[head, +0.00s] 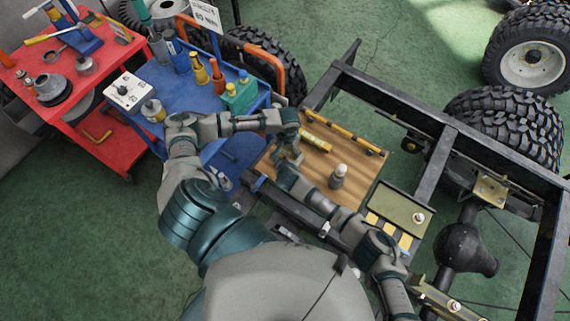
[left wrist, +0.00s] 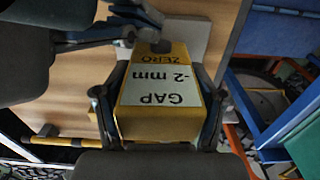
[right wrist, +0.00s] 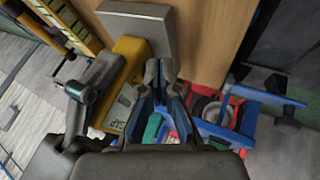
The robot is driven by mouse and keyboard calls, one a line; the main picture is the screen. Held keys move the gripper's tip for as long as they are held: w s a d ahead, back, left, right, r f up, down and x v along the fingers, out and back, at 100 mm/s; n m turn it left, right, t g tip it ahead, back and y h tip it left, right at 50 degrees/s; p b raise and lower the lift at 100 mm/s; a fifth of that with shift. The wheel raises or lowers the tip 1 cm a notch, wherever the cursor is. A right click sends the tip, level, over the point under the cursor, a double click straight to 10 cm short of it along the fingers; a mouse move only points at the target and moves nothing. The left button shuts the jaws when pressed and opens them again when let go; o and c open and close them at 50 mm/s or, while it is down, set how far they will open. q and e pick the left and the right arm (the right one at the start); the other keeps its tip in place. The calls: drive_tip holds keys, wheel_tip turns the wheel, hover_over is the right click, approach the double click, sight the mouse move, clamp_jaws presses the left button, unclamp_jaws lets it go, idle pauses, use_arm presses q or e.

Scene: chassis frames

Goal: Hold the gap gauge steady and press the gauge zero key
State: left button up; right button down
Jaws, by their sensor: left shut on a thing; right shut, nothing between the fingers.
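The gap gauge (left wrist: 160,120) is a yellow box with a pale face reading "GAP -2 mm" and the word ZERO. Its dark zero key (left wrist: 160,47) sits at the end beside that word. My left gripper (left wrist: 162,72) is shut on the gauge, one finger along each side. In the head view my left gripper (head: 288,154) is over the wooden board, and its arm hides most of the gauge. My right gripper (right wrist: 165,75) is shut and empty beside the gauge. In the left wrist view its fingers are close to the key; I cannot tell whether they touch it.
The wooden board (head: 356,169) lies across the black chassis frame (head: 400,95), with a grey-white bottle (head: 338,176) and a yellow level (head: 315,143) on it. A blue cart (head: 195,105) and a red cart (head: 65,85) stand left, loaded with tools.

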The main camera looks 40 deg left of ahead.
use_arm(q)
drive_tip(key=shift+s+f, duration=0.25)
drive_tip(key=shift+f, duration=0.05)
use_arm(e)
drive_tip(key=shift+w, duration=0.1)
